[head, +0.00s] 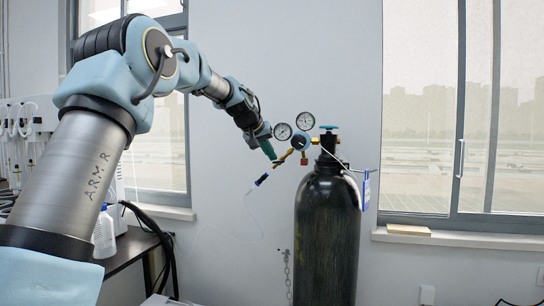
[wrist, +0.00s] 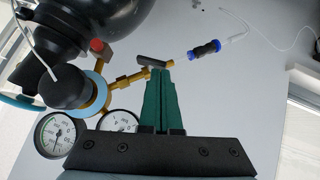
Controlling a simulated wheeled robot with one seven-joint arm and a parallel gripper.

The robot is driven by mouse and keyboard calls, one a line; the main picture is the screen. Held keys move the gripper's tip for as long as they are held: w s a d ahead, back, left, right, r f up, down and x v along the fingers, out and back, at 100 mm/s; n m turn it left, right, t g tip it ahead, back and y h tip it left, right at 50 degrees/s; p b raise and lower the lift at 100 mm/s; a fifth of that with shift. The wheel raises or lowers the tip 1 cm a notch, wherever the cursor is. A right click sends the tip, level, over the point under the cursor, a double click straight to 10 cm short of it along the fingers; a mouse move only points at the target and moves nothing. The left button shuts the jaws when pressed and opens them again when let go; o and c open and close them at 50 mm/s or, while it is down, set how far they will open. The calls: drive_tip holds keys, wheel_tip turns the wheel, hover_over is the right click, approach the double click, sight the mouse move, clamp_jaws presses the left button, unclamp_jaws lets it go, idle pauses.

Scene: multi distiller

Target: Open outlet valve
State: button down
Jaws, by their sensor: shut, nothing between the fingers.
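The outlet valve is a small dark bar handle (wrist: 150,61) on the brass outlet pipe of the regulator, seen in the wrist view. In the head view the brass outlet (head: 285,157) points down and left from the regulator (head: 299,142). My gripper (head: 273,156) is beside this outlet. In the wrist view my gripper (wrist: 160,72) has its green fingers shut together, with nothing between them. The fingertips are right at the handle's near side; I cannot tell whether they touch it. The handle looks crosswise to the pipe.
A black gas cylinder (head: 327,240) stands by the wall with a blue top knob (head: 329,127). Two gauges, a left one (head: 283,131) and an upper one (head: 305,121), sit close to my gripper. A blue connector (wrist: 207,48) with a thin tube hangs beyond the outlet.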

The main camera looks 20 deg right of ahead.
drive_tip(key=shift+w+a+f+n+g+h+b, duration=0.25)
drive_tip(key=shift+n+g+h+b, duration=0.2)
drive_tip(key=shift+h+b, duration=0.3)
drive_tip(key=shift+w+a+f+n+g+h+b, duration=0.1)
drive_tip(key=shift+f+n+g+h+b, duration=0.35)
drive_tip(key=shift+b, duration=0.45)
drive_tip(key=shift+r+h, duration=0.1)
drive_tip(key=shift+h, duration=0.3)
drive_tip(key=shift+a+b, duration=0.1)
drive_tip(key=shift+b, duration=0.6)
